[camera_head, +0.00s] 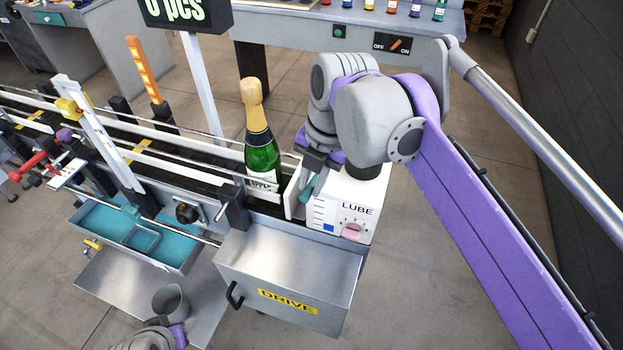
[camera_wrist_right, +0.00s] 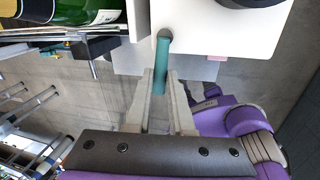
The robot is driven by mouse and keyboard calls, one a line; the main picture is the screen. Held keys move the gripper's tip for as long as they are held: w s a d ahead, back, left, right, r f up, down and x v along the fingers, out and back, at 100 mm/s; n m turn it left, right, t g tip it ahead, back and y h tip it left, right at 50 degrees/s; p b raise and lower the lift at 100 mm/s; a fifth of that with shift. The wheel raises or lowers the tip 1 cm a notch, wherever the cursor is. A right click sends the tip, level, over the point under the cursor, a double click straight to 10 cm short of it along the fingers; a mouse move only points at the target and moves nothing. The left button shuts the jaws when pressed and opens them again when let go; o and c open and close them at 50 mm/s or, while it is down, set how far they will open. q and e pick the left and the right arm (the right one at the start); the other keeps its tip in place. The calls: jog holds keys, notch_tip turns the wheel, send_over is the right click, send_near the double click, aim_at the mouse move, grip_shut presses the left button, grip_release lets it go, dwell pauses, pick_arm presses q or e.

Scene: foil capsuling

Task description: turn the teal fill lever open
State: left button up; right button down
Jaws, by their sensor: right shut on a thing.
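The teal fill lever (camera_head: 306,187) sticks out from the left side of the white LUBE box (camera_head: 355,205). In the right wrist view the lever (camera_wrist_right: 161,62) comes out of a dark round pivot on a white housing. My right gripper (camera_wrist_right: 160,88) is shut on the free end of the lever, with one finger on each side. In the head view the right gripper (camera_head: 312,165) is partly hidden by its own wrist, just above the lever. A grey and purple part of my left arm shows at the bottom edge; its fingers cannot be seen.
A green bottle (camera_head: 262,155) with gold foil stands on the conveyor close left of the lever. The metal DRIVE box (camera_head: 290,275) is in front. A teal tray (camera_head: 100,220) hangs beside the conveyor.

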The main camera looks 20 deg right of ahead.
jog(key=c, duration=0.8)
grip_release()
jog(key=r, duration=0.3)
jog(key=s+d+r, duration=0.1)
jog(key=r, duration=0.6)
jog(key=shift+s+d+r+p, duration=0.25)
jog(key=shift+r+p, duration=0.05)
jog(key=shift+p, duration=0.1)
